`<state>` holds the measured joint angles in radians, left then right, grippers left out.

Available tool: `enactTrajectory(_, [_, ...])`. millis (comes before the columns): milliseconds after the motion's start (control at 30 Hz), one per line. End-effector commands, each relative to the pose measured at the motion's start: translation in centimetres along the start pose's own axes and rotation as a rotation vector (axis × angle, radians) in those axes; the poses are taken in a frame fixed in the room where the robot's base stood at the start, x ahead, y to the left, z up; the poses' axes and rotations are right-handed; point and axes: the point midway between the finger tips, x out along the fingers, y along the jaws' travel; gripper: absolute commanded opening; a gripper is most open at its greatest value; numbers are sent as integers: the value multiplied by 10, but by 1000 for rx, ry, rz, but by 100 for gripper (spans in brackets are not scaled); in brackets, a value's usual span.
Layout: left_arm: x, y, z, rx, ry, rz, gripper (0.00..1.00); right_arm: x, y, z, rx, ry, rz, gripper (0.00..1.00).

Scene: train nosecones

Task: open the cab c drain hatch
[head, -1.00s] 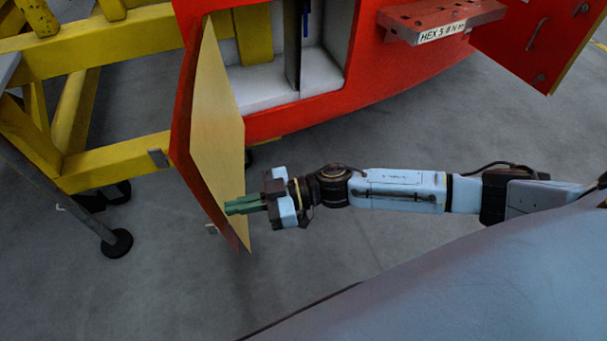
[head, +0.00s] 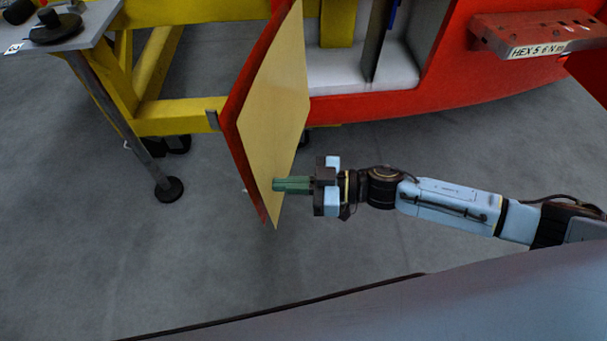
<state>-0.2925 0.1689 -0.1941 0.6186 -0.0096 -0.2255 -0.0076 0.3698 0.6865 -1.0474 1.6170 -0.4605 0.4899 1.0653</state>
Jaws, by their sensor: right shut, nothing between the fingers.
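The hatch door (head: 272,125) stands swung wide open at the left side of the red nosecone's opening. Its inner face is pale yellow and its outer face and edge are red. Behind it the white-lined compartment (head: 345,78) is exposed. My right gripper (head: 277,185) has its green fingers shut and empty. Its fingertips are at the lower part of the door's inner face, at or very near contact; I cannot tell which. No label naming the cab shows. My left gripper is not in view.
A red block marked HEX (head: 535,35) juts from the nosecone at upper right. A yellow frame (head: 170,120) stands behind the door. A grey table (head: 75,38) with a dark round object (head: 55,28) is at upper left.

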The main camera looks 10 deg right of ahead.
Motion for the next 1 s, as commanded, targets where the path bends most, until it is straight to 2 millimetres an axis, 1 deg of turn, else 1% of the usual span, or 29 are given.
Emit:
enactTrajectory(33, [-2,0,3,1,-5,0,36,-13,0,0,1,-4,3,0])
enactTrajectory(100, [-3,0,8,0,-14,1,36,-29,0,0,2,-5,3,0])
enactTrajectory(200, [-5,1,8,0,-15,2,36,-53,0,1,2,-5,2,0])
enactTrajectory(300, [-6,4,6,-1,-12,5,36,-73,0,1,1,-4,2,0])
enactTrajectory(433, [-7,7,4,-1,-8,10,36,-94,0,1,0,-3,1,0])
enactTrajectory(600, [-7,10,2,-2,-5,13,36,-107,0,0,1,0,1,0])
enactTrajectory(867, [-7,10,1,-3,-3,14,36,-108,0,0,0,0,2,0])
enactTrajectory(967, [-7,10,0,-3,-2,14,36,-108,8,8,-4,-8,42,0])
enactTrajectory(1000, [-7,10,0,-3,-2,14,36,-109,16,16,-6,-18,83,0])
